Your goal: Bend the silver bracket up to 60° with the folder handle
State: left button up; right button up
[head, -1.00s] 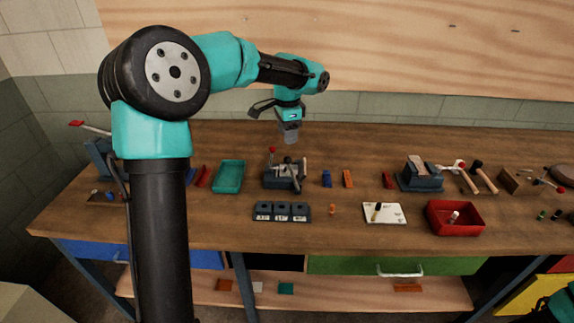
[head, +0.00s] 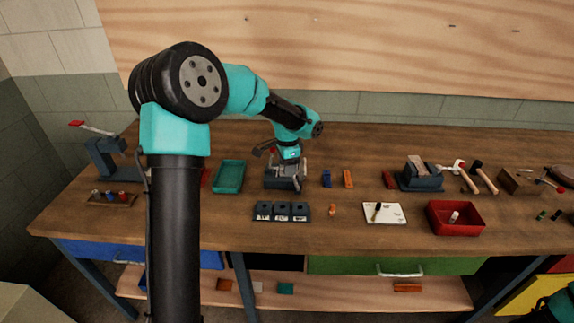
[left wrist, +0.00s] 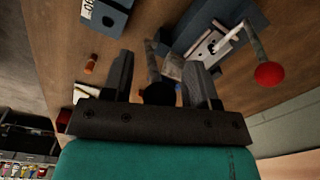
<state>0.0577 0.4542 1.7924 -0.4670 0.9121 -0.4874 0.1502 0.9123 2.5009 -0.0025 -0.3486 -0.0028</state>
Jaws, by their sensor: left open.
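The folder (head: 284,181) is a dark blue-grey bench tool in the middle of the table. It also shows in the left wrist view (left wrist: 187,22), with a red-ball lever (left wrist: 268,74) at right. A pale metal plate on it (left wrist: 205,46) may be the silver bracket; its bend angle is unclear. My left gripper (head: 289,166) is low over the folder, pointing down. In the left wrist view its open fingers (left wrist: 161,72) stand either side of a grey bar (left wrist: 152,60) with a dark round end. I cannot tell contact.
A green tray (head: 229,177) lies left of the folder, and blue-grey blocks (head: 282,212) lie in front. A blue piece (head: 327,179) and an orange piece (head: 348,178) lie to the right. A red tray (head: 456,217) stands farther right. Bare wood lies at front left.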

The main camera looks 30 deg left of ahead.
pick_arm(q)
jog(key=shift+c, duration=0.2)
grip_shut()
